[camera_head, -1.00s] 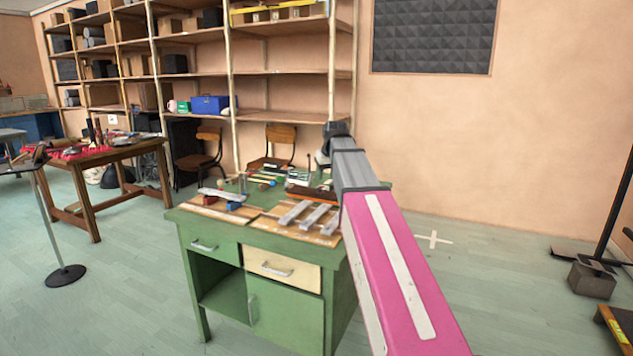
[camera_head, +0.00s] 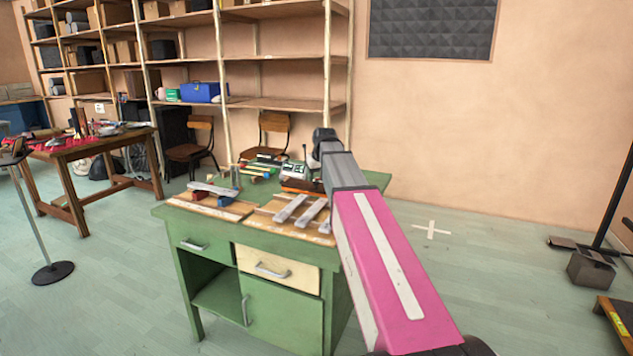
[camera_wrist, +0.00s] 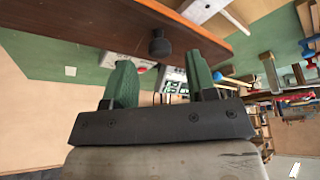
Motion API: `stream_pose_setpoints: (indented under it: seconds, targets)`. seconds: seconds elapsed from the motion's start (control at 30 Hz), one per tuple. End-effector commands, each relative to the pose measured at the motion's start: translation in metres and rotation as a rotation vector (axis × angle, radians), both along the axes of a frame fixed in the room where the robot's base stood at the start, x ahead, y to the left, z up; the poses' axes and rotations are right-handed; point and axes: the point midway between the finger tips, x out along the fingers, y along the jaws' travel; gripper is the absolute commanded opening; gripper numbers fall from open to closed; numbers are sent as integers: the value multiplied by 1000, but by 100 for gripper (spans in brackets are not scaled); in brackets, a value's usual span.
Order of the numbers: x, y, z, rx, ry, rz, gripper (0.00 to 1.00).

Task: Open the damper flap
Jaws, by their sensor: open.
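A reddish-brown board, which looks like the damper flap (camera_wrist: 110,22), crosses the top of the wrist view. A round black knob (camera_wrist: 159,43) stands out from it. In the head view a brown strip, likely the same flap (camera_head: 300,186), lies on the green desk (camera_head: 198,224) behind the grey metal bars (camera_head: 292,208). My gripper (camera_wrist: 160,78) is open, its two green fingers apart with nothing held between them. The knob appears just beyond and between the fingertips; I cannot tell the exact gap. In the head view my gripper (camera_head: 322,138) is mostly hidden by my arm.
A small device with a display (camera_wrist: 173,82) shows behind the fingers. Mallets (camera_head: 258,169) and other small items lie on the desk. Two chairs stand behind it, before the shelves (camera_head: 285,104). A wooden table (camera_head: 90,146) stands left. The floor right of the desk is mostly clear.

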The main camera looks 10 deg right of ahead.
Motion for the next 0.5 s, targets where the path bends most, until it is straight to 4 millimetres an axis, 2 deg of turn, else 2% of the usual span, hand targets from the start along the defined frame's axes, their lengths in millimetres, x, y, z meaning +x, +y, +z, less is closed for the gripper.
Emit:
stream_pose_setpoints:
  seconds: [0.2,0.5]
  targets:
    - [8,2,-20,0,0,0,52]
    - [10,2,-24,0,-1,0,52]
